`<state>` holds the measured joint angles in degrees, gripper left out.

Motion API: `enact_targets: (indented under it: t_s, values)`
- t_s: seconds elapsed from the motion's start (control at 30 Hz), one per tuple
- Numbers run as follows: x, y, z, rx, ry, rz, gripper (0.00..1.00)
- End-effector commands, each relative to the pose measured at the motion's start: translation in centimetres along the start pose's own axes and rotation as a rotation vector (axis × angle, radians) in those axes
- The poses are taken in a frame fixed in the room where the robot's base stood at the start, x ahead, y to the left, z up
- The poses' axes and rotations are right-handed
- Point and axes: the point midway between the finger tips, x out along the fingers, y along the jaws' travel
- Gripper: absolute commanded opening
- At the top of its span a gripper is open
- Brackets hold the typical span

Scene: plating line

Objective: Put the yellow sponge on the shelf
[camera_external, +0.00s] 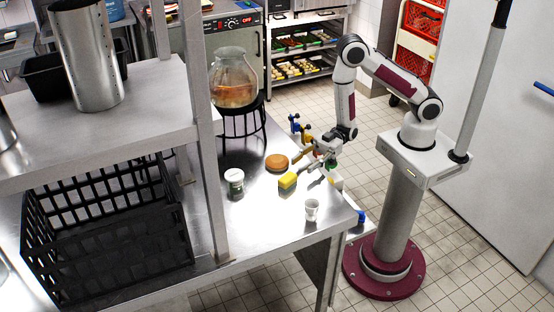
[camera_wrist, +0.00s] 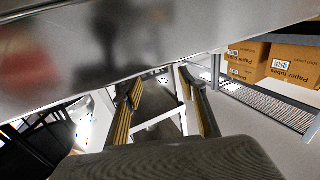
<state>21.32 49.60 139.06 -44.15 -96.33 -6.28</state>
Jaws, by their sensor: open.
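The yellow sponge (camera_external: 288,180) lies on the steel table, left of and below my gripper in the external view. The metal shelf (camera_external: 150,133) stands at the left, raised above the table on posts. My gripper (camera_external: 306,161) is above the table's right part, apart from the sponge. In the wrist view my gripper (camera_wrist: 160,84) has its two yellow-padded fingers spread, with nothing held between them. I cannot make out the sponge in the wrist view.
A round brown bun (camera_external: 276,162), a white tub (camera_external: 235,182) and a clear cup (camera_external: 312,210) stand around the sponge. A glass jar (camera_external: 234,85) sits on a black stand. A black crate (camera_external: 108,235) is under the shelf; a metal cylinder (camera_external: 88,55) stands on it.

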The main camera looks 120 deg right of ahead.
Motion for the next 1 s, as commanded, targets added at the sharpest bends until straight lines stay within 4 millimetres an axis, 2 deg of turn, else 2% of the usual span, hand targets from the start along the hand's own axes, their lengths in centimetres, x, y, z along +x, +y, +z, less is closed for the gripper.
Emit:
enact_targets:
  t_s: [0.2,0.5,1.0]
  values:
    - [-2.7,0.1,0.1,0.003,-0.002,0.003,0.42]
    - [-5.3,0.1,0.1,0.002,-0.001,0.001,0.42]
    - [-6.0,0.0,0.0,0.000,0.000,-0.001,0.42]
